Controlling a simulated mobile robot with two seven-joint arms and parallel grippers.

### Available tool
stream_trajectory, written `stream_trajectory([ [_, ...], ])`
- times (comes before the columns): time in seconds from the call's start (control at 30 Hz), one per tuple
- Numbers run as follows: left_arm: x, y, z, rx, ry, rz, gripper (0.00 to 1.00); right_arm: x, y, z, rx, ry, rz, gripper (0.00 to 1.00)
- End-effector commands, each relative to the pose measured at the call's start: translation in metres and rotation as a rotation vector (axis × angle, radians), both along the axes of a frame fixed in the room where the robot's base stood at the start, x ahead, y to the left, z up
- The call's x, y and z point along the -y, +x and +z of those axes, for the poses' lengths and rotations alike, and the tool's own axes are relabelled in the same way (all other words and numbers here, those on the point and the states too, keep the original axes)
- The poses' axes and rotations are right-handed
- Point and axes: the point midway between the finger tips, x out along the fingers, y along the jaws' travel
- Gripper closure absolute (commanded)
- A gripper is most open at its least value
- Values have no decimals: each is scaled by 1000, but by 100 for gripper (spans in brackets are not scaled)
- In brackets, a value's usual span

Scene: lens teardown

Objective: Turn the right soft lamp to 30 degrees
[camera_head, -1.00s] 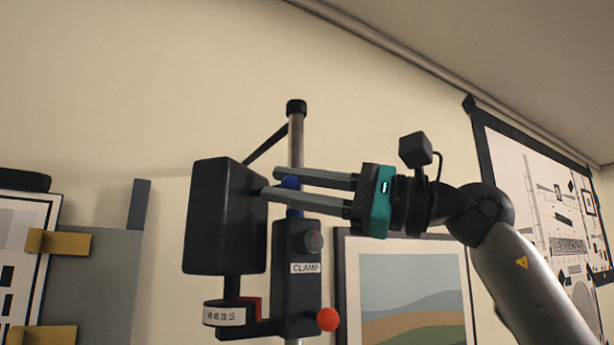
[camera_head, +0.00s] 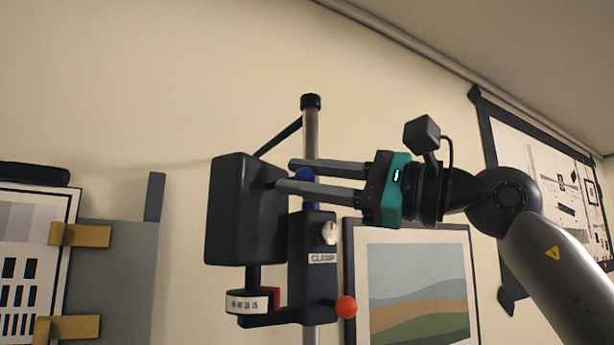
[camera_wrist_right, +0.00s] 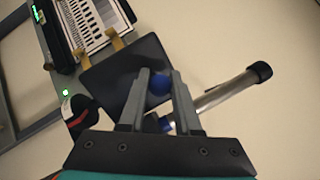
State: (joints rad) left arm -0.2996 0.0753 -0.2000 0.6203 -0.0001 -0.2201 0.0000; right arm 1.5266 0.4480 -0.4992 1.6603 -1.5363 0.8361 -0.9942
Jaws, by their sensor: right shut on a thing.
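The soft lamp has a black box-shaped head (camera_head: 232,210) on a short post above a round dial with a white scale band (camera_head: 247,303). The scale's figures are too small to read surely. A black clamp block (camera_head: 312,280) holds the lamp's arm to an upright pole (camera_head: 311,130). My right gripper (camera_head: 283,174) reaches in from the right to the back of the head. In the right wrist view its fingers are shut on a blue knob (camera_wrist_right: 159,83) at the black head (camera_wrist_right: 122,78). My left gripper is not in view.
A framed landscape picture (camera_head: 418,285) hangs behind. A grey board with brass clips (camera_head: 80,234) and a chart stand at left. The wall above is clear.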

Motion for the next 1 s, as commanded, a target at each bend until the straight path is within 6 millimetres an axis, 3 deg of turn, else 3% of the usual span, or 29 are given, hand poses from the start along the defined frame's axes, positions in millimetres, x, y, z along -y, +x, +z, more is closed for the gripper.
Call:
stream_trajectory([
  [0.03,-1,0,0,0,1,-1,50,0,0,-1,-2,-2,0,65],
  [0.27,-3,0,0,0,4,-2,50,0,0,-1,-1,-1,0,39],
  [0.6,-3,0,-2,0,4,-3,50,5,-1,-2,0,0,-1,39],
  [0.77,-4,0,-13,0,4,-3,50,26,-9,-9,1,-1,-5,39],
  [1.0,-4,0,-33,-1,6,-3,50,80,-29,-22,0,0,-5,39],
])
